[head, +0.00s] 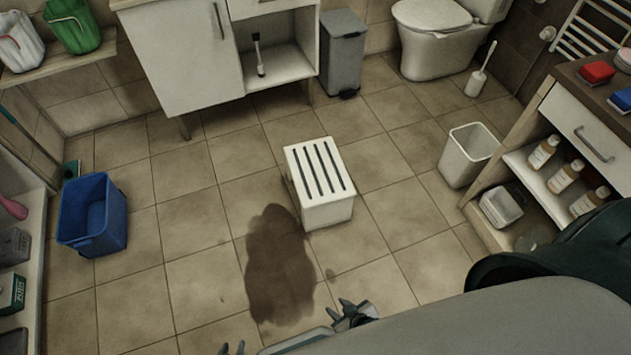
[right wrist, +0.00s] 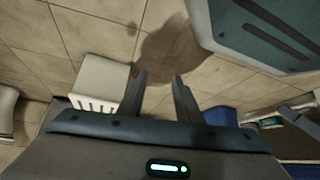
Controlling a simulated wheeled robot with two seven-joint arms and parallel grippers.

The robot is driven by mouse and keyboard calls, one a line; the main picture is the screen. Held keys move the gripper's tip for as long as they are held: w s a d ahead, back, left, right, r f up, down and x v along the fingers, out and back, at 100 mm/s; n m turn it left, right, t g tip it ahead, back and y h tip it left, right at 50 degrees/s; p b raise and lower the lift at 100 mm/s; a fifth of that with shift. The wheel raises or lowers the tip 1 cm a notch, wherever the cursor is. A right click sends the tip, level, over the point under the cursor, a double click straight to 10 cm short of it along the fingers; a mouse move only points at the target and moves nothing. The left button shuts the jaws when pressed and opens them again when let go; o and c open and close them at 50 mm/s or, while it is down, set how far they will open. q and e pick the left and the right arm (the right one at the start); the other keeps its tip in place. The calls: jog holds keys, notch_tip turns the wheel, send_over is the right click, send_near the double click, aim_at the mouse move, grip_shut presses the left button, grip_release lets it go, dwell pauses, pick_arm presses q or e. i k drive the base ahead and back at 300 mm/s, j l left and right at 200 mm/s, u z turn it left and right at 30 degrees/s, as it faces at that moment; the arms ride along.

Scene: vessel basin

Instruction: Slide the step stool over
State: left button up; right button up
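The white step stool (head: 315,210) with dark slots in its top stands upright on the tiled floor in the middle of the head view. It also shows in the right wrist view (right wrist: 104,76), partly hidden by the gripper body. My right gripper (head: 350,306) is low in the head view, in front of the stool and apart from it. Its two fingers are spread and empty in the right wrist view (right wrist: 160,78). Of my left gripper (head: 232,347) only two separated fingertips show at the bottom edge, with nothing visible between them.
A dark wet-looking patch (head: 278,270) lies on the floor beside the stool's front left. A blue bucket (head: 92,215) stands left. A white bin (head: 467,155), toilet (head: 432,35) and brush (head: 477,80) stand right and behind. A grey bin (head: 343,52) is at the back.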

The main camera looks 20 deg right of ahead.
aim_at(326, 192)
jog(key=i+j+z, duration=0.35)
jog(key=i, duration=0.25)
jog(key=i+j+z, duration=0.3)
jog(key=i+j, duration=0.25)
